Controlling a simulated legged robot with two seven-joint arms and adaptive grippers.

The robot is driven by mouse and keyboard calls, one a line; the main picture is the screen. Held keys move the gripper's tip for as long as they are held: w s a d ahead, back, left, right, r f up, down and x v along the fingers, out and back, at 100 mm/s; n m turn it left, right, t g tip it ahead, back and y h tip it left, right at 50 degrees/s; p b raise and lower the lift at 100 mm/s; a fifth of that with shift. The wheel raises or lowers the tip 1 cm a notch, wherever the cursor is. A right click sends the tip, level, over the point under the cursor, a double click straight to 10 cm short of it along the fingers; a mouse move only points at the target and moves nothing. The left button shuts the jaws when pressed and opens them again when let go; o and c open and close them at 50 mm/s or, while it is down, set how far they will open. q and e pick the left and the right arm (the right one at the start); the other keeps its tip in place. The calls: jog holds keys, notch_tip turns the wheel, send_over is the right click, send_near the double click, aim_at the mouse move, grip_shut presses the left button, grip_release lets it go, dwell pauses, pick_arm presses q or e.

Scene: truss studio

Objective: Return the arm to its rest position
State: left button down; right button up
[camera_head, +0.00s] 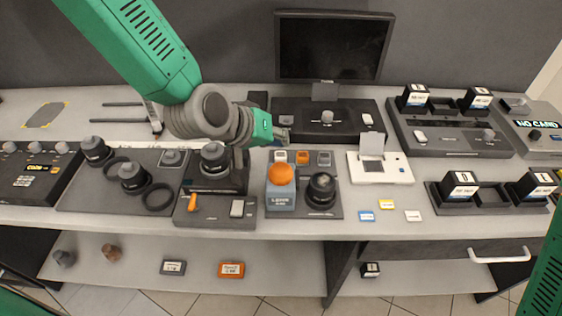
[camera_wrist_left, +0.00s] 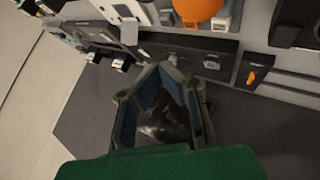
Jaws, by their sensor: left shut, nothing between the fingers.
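My left arm comes in from the upper left, a green link and a grey wrist joint. Its left gripper (camera_head: 284,135) hangs over the bench in front of the monitor, pointing right. In the left wrist view the left gripper (camera_wrist_left: 162,72) shows its dark fingers drawn together at the tips, with nothing between them. My right gripper is out of view; only a green part of my own body shows at the lower right edge.
Below the left gripper stand an orange ball (camera_head: 281,174) on a blue-grey block and a black round knob (camera_head: 321,188). A monitor (camera_head: 333,47) stands behind. A white device (camera_head: 380,166) is to the right. The bench front (camera_head: 330,226) is mostly clear.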

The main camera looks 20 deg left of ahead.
pick_arm(q)
jog(key=shift+f, duration=0.1)
dwell(0.6)
